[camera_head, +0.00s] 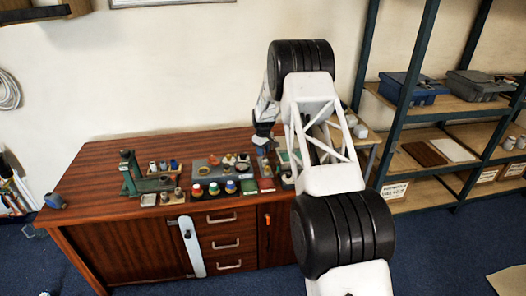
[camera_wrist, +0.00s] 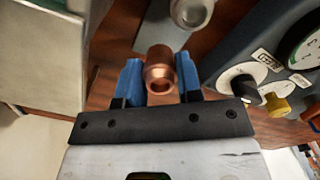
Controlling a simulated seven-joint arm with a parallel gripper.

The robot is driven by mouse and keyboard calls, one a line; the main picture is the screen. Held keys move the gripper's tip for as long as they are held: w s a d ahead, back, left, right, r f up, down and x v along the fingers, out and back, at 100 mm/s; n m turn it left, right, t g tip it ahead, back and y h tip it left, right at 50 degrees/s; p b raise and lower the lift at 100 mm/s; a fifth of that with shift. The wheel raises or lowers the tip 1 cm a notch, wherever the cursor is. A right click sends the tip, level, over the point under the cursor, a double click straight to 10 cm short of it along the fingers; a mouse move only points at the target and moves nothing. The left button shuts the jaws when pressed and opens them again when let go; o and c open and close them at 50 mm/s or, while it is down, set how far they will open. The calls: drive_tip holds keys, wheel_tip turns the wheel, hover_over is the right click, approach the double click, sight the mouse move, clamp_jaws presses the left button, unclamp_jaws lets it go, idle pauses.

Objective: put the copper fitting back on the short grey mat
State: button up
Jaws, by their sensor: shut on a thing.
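The copper fitting (camera_wrist: 159,76), a short hollow tube with its open end toward the camera, is between the two blue fingers of my gripper (camera_wrist: 159,64) in the wrist view. The gripper is shut on it. A grey strip (camera_wrist: 150,36), which looks like a mat, lies on the wood beyond the fingers. A second round metal piece (camera_wrist: 190,12) stands at its far end. I cannot tell whether the held fitting touches anything below. In the head view my gripper (camera_head: 264,138) is at the bench's right part; the held fitting is not discernible there.
In the wrist view a dark gauge panel (camera_wrist: 262,70) with knobs is close on the right, and a pale block (camera_wrist: 42,50) is at left. In the head view the wooden bench (camera_head: 100,185) carries a green press (camera_head: 130,172), several small parts and coloured caps. Its left part is mostly clear.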

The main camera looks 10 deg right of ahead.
drive_tip(key=shift+f, duration=1.3)
idle(0.5)
drive_tip(key=o, duration=1.5)
drive_tip(key=shift+r, duration=4)
